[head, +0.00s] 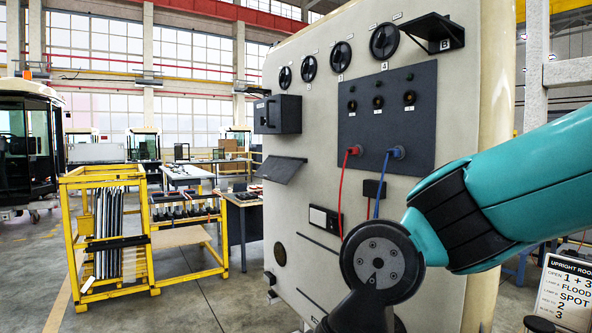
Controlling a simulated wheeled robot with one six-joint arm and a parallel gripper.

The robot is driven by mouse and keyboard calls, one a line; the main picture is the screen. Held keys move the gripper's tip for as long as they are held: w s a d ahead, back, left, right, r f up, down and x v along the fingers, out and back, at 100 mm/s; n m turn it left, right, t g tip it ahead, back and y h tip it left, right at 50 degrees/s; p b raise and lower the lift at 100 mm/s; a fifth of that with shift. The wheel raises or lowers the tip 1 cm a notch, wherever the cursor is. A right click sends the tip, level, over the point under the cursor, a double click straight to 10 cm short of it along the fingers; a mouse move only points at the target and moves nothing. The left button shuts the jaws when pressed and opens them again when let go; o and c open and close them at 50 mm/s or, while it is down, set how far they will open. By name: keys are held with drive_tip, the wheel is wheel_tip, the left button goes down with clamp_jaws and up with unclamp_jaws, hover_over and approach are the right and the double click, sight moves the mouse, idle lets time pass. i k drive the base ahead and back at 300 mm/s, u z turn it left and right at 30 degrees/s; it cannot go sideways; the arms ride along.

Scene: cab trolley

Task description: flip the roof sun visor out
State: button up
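A large beige upright roof panel (320,130) fills the middle. A flat dark plate (281,169) juts from its left part, tilted, and looks like a hinged visor flap. I cannot be sure that it is the sun visor. A black bracketed ledge (431,27) marked B sticks out at the top right. My teal arm comes in from the right, and its dark wrist joint is low in front of the panel. My gripper is below the frame and out of view, so its fingers and any contact are hidden.
The panel carries several black round knobs (341,57), a dark box (278,114) and a dark socket plate (388,112) with a red cable (342,190) and a blue cable (380,185). A yellow rack (75,230) stands at left. A sign (564,292) stands at lower right. Floor (190,305) is clear at lower left.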

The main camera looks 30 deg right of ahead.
sight(281, 171)
drive_tip(key=z, duration=0.45)
drive_tip(key=i, duration=1)
drive_tip(key=u, duration=0.55)
drive_tip(key=i, duration=0.5)
drive_tip(key=u, duration=0.85)
drive_tip(key=i, duration=0.7)
drive_tip(key=z, duration=0.55)
drive_tip(key=i, duration=0.85)
drive_tip(key=z, duration=0.9)
